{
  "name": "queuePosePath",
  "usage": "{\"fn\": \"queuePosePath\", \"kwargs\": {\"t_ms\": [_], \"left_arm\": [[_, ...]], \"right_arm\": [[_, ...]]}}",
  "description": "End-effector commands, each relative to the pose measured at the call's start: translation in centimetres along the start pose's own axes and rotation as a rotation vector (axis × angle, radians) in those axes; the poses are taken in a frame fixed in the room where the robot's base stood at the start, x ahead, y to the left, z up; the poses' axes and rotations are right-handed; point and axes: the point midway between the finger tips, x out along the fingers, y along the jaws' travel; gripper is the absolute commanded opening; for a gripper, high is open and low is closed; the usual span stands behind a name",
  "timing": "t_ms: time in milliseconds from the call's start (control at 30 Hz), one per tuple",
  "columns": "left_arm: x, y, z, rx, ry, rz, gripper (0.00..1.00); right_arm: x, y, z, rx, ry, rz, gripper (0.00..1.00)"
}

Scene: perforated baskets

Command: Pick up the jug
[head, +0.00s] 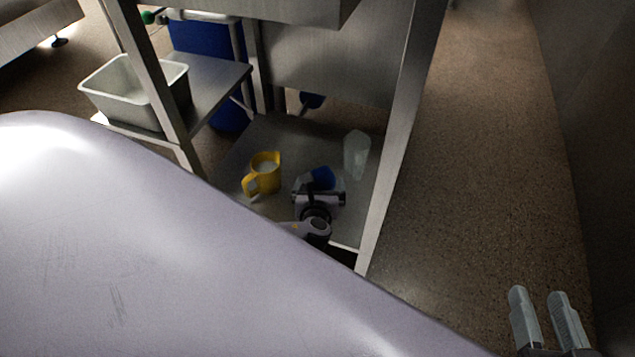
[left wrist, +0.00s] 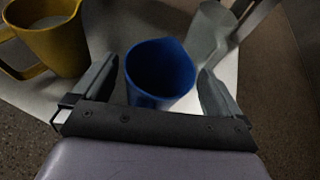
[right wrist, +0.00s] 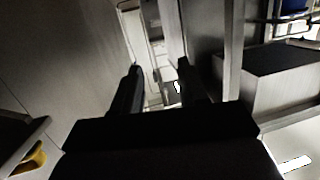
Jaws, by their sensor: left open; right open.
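A blue jug (head: 323,177) stands on the low steel shelf, partly hidden behind my left gripper (head: 318,192). In the left wrist view the blue jug (left wrist: 160,72) sits between the two open fingers of the left gripper (left wrist: 158,88), with a gap on each side. A yellow jug (head: 264,174) with a handle stands to its left; it also shows in the left wrist view (left wrist: 52,42). A clear jug (head: 356,154) stands to the right and behind. My right gripper (head: 548,312) is open and empty over the floor, away from the jugs.
The low shelf (head: 258,143) is framed by a steel table leg (head: 398,130) on the right. A grey bin (head: 139,90) rests on another shelf at left. Blue containers (head: 207,42) stand behind. The floor (head: 490,140) at right is clear.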

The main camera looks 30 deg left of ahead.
Motion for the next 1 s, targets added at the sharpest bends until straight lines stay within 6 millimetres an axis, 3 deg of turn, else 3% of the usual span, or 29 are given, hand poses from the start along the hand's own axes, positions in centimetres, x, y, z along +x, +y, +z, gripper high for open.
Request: {"fn": "queuePosePath", "kwargs": {"t_ms": [67,267,667,867,1000], "left_arm": [[0.0,0.0,0.0,0.0,0.0,0.0,1.0],[0.0,0.0,0.0,0.0,0.0,0.0,0.35],[-0.2,0.0,0.7,-0.001,-0.001,-0.001,0.35],[-1.1,-0.1,2.8,-0.001,-0.001,-0.001,0.35],[-2.2,-0.3,5.4,-0.002,-0.001,-0.002,0.35]], "right_arm": [[0.0,0.0,0.1,0.0,-0.002,0.0,0.43],[0.0,0.0,0.2,0.001,-0.006,-0.001,0.43],[0.0,-0.1,0.2,0.014,-0.02,-0.008,0.43],[0.8,-0.7,0.2,0.081,-0.066,-0.029,0.43],[1.4,-1.4,-0.2,0.159,-0.11,-0.061,0.43]]}}
